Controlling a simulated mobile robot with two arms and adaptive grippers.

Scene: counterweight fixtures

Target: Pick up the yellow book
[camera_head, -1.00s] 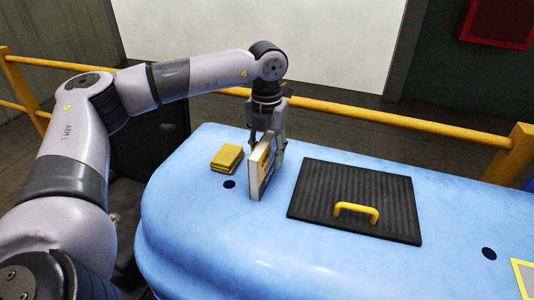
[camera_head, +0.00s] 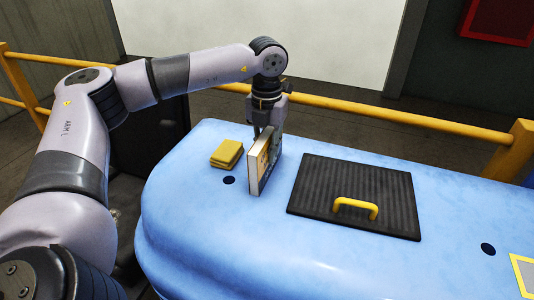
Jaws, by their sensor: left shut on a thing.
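A book (camera_head: 262,165) with a yellowish cover and a pale edge stands upright on or just above the blue surface (camera_head: 200,240). My left gripper (camera_head: 267,133) comes down on it from above and is shut on its upper part. The fingers are partly hidden by the book, and I cannot tell whether its bottom edge touches the surface. My right gripper is not in view.
A small stack of yellow pads (camera_head: 226,154) lies left of the book, by a dark hole (camera_head: 229,180). A black ribbed panel with a yellow handle (camera_head: 356,209) lies to the right. A yellow railing (camera_head: 400,122) runs behind.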

